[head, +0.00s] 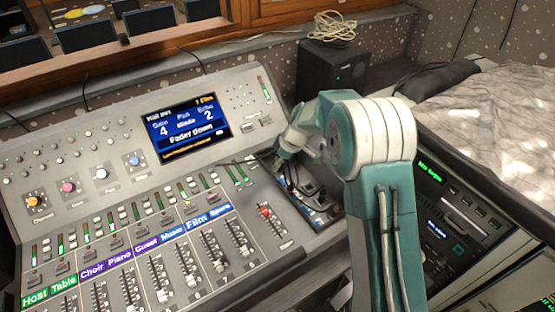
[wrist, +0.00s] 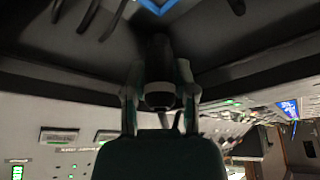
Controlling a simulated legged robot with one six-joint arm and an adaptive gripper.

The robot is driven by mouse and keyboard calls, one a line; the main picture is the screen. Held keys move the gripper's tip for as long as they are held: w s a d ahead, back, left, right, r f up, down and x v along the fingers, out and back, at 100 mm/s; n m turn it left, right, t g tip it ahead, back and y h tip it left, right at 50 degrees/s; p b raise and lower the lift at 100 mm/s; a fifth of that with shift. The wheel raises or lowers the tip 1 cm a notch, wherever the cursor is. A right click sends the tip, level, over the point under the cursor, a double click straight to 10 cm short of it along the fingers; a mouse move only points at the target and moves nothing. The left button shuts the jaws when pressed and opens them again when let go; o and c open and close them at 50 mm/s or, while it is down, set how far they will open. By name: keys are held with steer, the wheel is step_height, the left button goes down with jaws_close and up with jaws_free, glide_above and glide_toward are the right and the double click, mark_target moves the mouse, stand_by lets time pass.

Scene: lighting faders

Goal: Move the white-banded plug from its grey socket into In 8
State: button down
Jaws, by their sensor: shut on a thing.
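My gripper (wrist: 160,95) is shut on a dark plug (wrist: 160,62) with a pale band, seen between the two fingers in the wrist view. In the head view my gripper (head: 285,158) is at the upper right end of the mixing console, above a dark recessed panel (head: 318,205). The plug is hidden there by the gripper and arm. I cannot tell whether the plug's tip sits in a socket or hangs free. The grey socket and In 8 cannot be made out in either view.
The mixing console (head: 265,222) has rows of faders and a lit screen (head: 186,124). A black speaker box (head: 332,72) with a coiled cable (head: 331,28) stands behind. A dark rack unit (head: 455,215) lies to the right. Dark cables (wrist: 100,15) cross the top of the wrist view.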

steer(key=shift+d+x, duration=0.2)
steer(key=shift+x, duration=0.75)
steer(key=shift+d+x, duration=0.2)
steer(key=shift+x, duration=0.75)
steer(key=shift+s+d+f, duration=0.1)
steer(key=shift+f, duration=0.3)
steer(key=shift+s+d+f, duration=0.1)
steer(key=shift+f, duration=0.3)
steer(key=shift+a, duration=0.1)
steer(key=shift+s+f, duration=0.1)
steer(key=shift+f, duration=0.95)
stand_by(2.2)
steer(key=shift+c, duration=1.7)
jaws_free()
steer(key=shift+r, duration=0.15)
steer(key=v, duration=1.1)
steer(key=shift+r, duration=0.35)
